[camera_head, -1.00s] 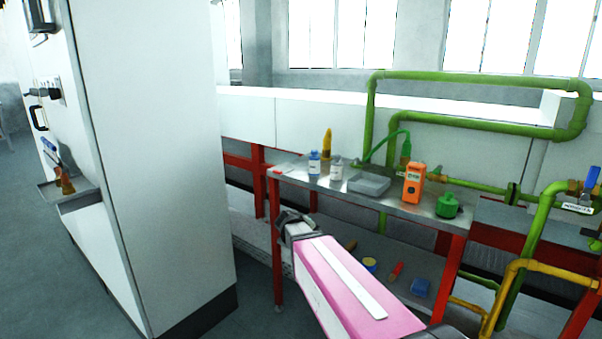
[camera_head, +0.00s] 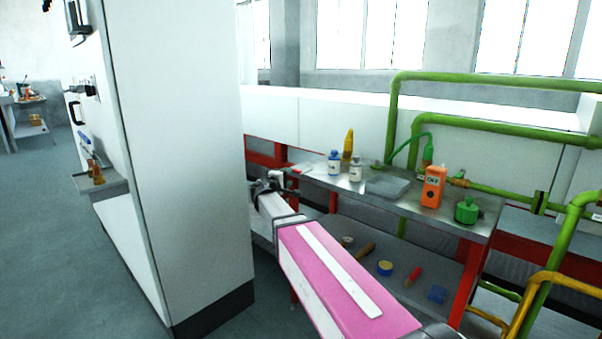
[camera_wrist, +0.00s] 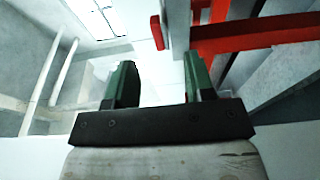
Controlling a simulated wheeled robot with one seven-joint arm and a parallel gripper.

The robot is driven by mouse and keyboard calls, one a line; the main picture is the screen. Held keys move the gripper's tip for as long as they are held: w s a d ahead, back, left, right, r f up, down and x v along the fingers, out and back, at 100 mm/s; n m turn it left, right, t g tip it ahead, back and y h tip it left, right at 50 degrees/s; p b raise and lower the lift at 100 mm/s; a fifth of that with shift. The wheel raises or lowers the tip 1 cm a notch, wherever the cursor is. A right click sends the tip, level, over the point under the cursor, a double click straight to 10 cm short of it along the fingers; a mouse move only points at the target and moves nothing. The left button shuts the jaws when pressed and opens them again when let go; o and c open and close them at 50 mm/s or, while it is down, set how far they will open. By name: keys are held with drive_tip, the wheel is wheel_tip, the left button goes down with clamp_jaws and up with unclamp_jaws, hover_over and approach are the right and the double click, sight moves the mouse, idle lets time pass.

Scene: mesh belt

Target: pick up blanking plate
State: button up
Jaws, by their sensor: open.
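I cannot make out a blanking plate for certain. A flat grey rectangular piece (camera_head: 387,186) lies on the metal bench top (camera_head: 408,207), and a small pale flat piece with some red (camera_head: 301,168) lies near the bench's left end. My gripper (camera_head: 264,186) is by the left end of the bench, beside the tall white cabinet, small and dark in the head view. In the wrist view my gripper (camera_wrist: 160,82) is open, with its two green fingers apart and nothing between them. No plate shows in the wrist view.
The bench also holds blue-and-white bottles (camera_head: 334,162), an orange device (camera_head: 433,186) and a green canister (camera_head: 467,210). The white cabinet (camera_head: 190,150) stands close on the left. Green pipes (camera_head: 480,80) run behind and right.

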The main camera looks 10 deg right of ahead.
sight(295, 172)
drive_tip(key=x, duration=0.6)
drive_tip(key=shift+w+a, duration=0.1)
drive_tip(key=shift+a, duration=0.05)
clamp_jaws()
